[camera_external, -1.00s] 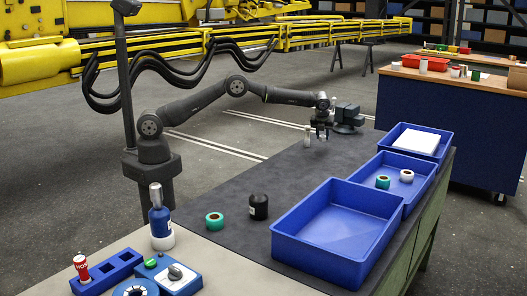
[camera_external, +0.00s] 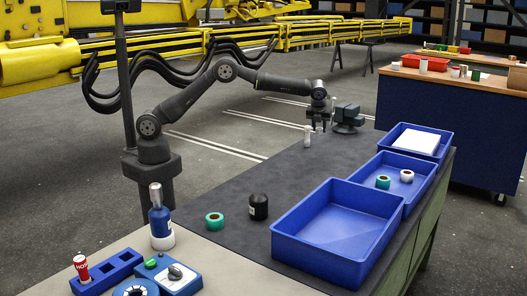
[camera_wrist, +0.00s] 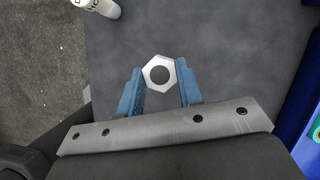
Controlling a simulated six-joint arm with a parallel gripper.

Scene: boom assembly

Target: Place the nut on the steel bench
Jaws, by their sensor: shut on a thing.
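The nut (camera_wrist: 159,72) is a silver hexagon with a dark round hole. In the wrist view it sits between the tips of the two blue fingers of my gripper (camera_wrist: 159,88), which is shut on it. In the outside view my gripper (camera_external: 318,127) hangs over the far part of the dark bench top (camera_external: 270,180), beside the vise. The nut is too small to make out there. I cannot tell how high it is above the bench.
A white bottle (camera_external: 307,136) stands just left of my gripper, and a dark vise (camera_external: 347,118) just right. The bench middle is clear.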

